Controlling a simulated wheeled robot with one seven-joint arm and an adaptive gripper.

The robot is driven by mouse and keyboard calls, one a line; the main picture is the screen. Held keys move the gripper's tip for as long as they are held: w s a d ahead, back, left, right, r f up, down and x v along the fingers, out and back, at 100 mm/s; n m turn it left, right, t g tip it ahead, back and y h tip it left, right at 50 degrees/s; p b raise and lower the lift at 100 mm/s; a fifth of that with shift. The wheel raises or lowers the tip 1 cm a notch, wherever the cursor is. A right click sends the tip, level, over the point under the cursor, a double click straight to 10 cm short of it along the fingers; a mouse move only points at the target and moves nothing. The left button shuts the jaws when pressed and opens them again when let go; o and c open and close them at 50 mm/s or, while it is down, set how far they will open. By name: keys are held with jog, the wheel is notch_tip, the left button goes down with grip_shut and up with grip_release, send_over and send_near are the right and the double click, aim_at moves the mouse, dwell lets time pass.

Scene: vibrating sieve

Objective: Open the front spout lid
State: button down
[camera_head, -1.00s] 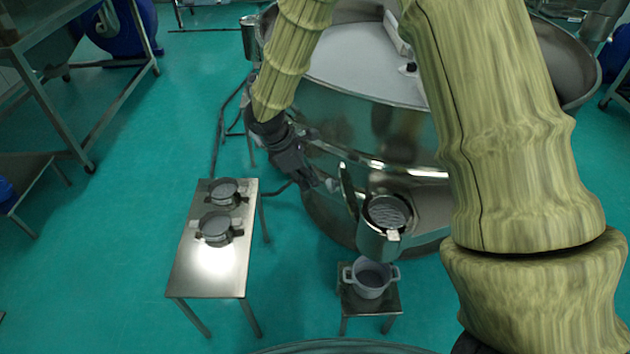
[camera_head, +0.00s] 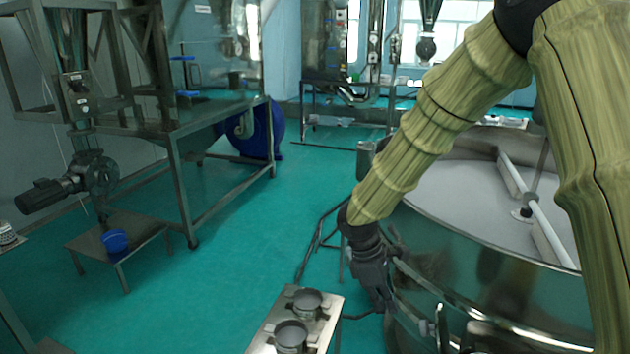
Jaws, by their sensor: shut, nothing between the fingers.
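The vibrating sieve (camera_head: 470,275) is a large round steel vessel at the right. Its front spout (camera_head: 490,338) is at the bottom edge, mostly cut off. The spout lid (camera_head: 442,327) shows as a thin, upright, dark disc at the left of the spout, swung up from the mouth. My gripper (camera_head: 384,304) is dark and points down beside the sieve's wall, left of the lid and apart from it. Its fingers are shut and hold nothing. The spout's mouth and the lid's lower part are out of view.
A small steel table (camera_head: 318,327) with two round sieve pans stands below left of my gripper.

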jog(key=s+a+f+m+y, duration=0.1)
jog(key=s+f+m, duration=0.4)
jog(key=s+f, duration=0.7)
jog(key=s+a+f+m+y, duration=0.1)
jog(key=s+f+m+y, duration=0.3)
jog(key=s+f, duration=0.8)
notch_tip(320, 180, down, 7)
jog(key=shift+s+a+r+m, duration=0.1)
jog(key=shift+s+a+m, duration=0.25)
jog(key=shift+m, duration=0.35)
jog(key=c, duration=2.1)
grip_release()
jog(key=s+d+f+m, duration=0.1)
jog(key=s, duration=0.2)
jog(key=s+d+f+m+t, duration=0.1)
jog(key=s+d, duration=0.1)
jog(key=s+d+f+m+h, duration=0.1)
jog(key=s, duration=0.2)
jog(key=shift+s+d+m+t, duration=0.3)
jog(key=shift+d+t, duration=0.05)
jog(key=shift+t, duration=0.05)
jog(key=o, duration=0.6)
jog(key=shift+s+d, duration=0.15)
jog(key=shift+s, duration=0.05)
jog(key=shift+o, duration=0.3)
